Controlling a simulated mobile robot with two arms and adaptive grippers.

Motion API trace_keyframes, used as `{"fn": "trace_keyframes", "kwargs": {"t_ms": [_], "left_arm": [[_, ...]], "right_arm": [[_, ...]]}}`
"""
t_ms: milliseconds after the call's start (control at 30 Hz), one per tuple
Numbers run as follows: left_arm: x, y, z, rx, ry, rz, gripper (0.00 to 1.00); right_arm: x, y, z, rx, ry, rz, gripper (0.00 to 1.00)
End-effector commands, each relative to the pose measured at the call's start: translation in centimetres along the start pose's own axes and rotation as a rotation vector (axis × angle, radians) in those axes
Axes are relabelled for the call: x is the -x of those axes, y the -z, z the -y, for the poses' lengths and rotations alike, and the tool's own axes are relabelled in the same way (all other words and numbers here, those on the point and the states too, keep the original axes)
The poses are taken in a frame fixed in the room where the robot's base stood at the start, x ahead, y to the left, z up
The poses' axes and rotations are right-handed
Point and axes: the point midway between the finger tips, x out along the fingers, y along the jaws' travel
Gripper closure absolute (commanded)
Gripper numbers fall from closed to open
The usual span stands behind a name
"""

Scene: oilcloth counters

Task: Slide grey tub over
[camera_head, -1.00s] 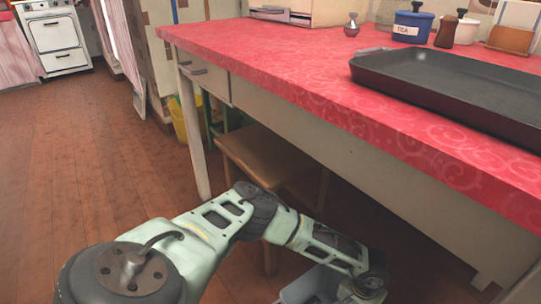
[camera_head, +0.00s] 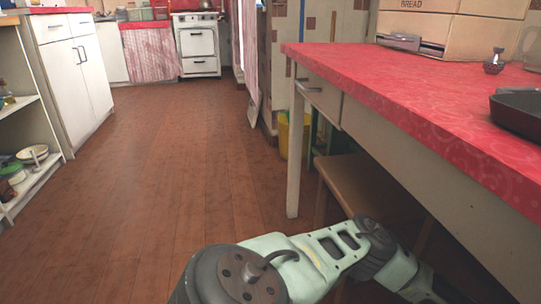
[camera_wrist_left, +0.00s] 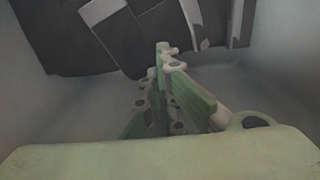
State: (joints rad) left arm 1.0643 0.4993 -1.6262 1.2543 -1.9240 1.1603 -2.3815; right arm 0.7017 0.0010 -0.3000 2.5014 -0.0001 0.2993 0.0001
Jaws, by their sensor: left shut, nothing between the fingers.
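Smooth grey walls, seemingly those of the grey tub (camera_wrist_left: 278,95), surround my left gripper (camera_wrist_left: 168,92) in the left wrist view. Its green-padded fingers are shut with nothing between them. They appear to reach down into the tub; whether they touch its wall I cannot tell. In the head view only my left arm shows at the bottom; the gripper and the tub are out of the picture. My right gripper is in neither view.
A red-topped table (camera_head: 420,100) stands at right, with a black tray (camera_head: 518,113) on it and a wooden stool (camera_head: 365,185) beneath. White cabinets (camera_head: 78,75) line the left and a white stove (camera_head: 197,45) stands at the back. The wooden floor (camera_head: 150,180) between is clear.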

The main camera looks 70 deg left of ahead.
Motion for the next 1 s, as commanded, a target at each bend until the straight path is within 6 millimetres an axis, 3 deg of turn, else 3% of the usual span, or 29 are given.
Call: {"fn": "trace_keyframes", "kwargs": {"t_ms": [233, 500, 700, 1000], "left_arm": [[1.9, 0.2, 0.0, -0.001, -0.001, -0.004, 1.0], [7.6, 0.2, 0.0, -0.001, -0.001, -0.005, 1.0], [10.8, 0.1, 0.0, 0.0, -0.001, -0.002, 1.0], [12.0, 0.0, 0.0, 0.0, 0.0, 0.001, 1.0]], "right_arm": [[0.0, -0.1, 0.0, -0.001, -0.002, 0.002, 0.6], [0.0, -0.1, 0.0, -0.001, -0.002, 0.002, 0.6], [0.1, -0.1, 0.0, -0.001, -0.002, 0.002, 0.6], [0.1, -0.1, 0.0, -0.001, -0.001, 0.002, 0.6]]}}
